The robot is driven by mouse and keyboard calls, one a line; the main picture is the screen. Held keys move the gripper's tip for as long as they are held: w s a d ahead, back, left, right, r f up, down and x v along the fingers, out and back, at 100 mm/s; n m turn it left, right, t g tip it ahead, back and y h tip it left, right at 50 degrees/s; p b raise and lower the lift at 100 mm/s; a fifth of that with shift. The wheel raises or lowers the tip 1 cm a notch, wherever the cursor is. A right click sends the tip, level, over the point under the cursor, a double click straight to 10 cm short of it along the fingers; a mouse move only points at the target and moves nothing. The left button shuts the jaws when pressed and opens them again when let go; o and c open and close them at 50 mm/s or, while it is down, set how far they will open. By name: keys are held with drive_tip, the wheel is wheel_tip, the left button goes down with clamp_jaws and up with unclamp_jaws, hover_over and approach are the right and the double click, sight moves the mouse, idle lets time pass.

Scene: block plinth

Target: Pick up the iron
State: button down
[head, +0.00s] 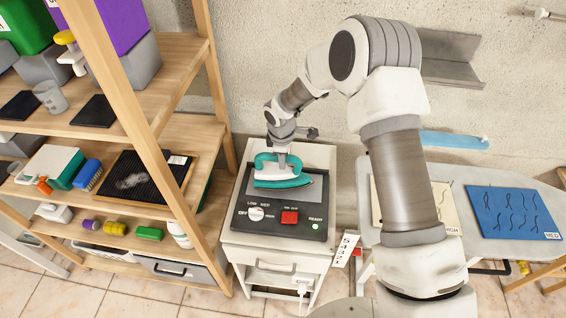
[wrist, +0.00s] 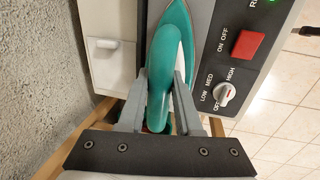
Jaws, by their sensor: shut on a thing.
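The iron (head: 279,172) is teal with a white body. In the head view it is at the dark-topped control station (head: 283,215) on a white cabinet. My gripper (head: 282,151) reaches down onto the iron's handle from above. In the wrist view my gripper (wrist: 159,88) has one finger on each side of the teal handle of the iron (wrist: 166,55), shut on it. I cannot tell whether the iron touches the station or hangs just above it.
The station has a white dial, a red switch (head: 289,217) and a lit green light. A wooden shelf (head: 150,125) with several items stands at left. An ironing board (head: 515,250) with a blue cloth (head: 513,212) is at right. A rough wall is close behind.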

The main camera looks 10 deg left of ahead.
drive_tip(key=shift+w+r, duration=0.1)
drive_tip(key=shift+r, duration=0.65)
drive_tip(key=shift+d+r, duration=0.2)
drive_tip(key=shift+r, duration=0.1)
drive_tip(key=d+r+b, duration=0.1)
drive_tip(key=d+r, duration=0.5)
drive_tip(key=d, duration=0.5)
drive_tip(key=shift+d+r+b, duration=0.15)
drive_tip(key=shift+r+b, duration=0.25)
drive_tip(key=c, duration=1.2)
unclamp_jaws()
clamp_jaws()
